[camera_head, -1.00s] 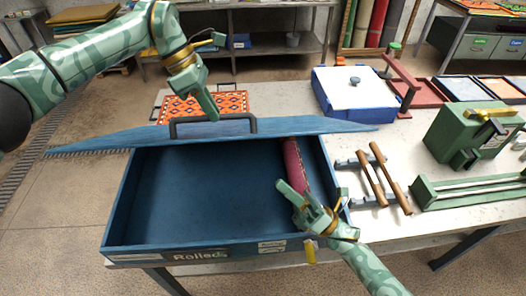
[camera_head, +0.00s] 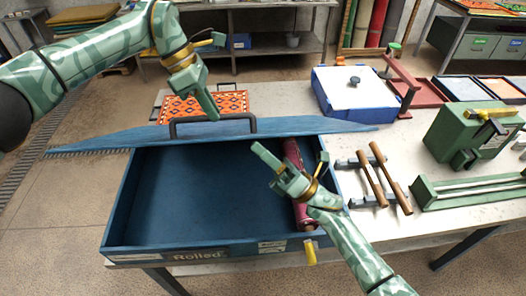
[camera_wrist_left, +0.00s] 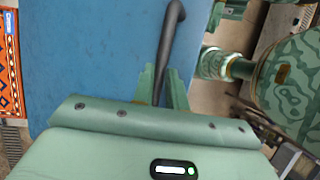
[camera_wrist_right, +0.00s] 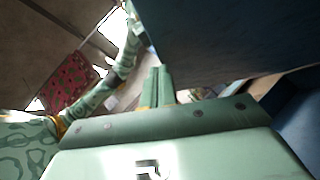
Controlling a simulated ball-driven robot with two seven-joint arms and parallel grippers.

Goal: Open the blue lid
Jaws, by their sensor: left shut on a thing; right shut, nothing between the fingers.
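The blue lid (camera_head: 320,126) stands raised at the back of the blue box (camera_head: 112,215), so the inside of the box is open to view. My left gripper (camera_head: 214,114) is shut on the lid's black handle (camera_head: 188,121). The left wrist view also shows the handle (camera_wrist_left: 174,30) between the fingers (camera_wrist_left: 161,88), beside the blue lid face (camera_wrist_left: 95,50). My right gripper (camera_head: 265,157) is shut and empty over the right part of the box. In the right wrist view its fingers (camera_wrist_right: 157,85) are together near a dark blue surface (camera_wrist_right: 220,35).
A dark red roll (camera_head: 303,212) lies along the box's right side, partly behind my right arm. To the right are wooden-handled tools (camera_head: 372,182) and a green machine (camera_head: 468,135). A blue, white-topped case (camera_head: 350,95) stands behind. An orange patterned rug (camera_head: 205,103) lies behind the lid.

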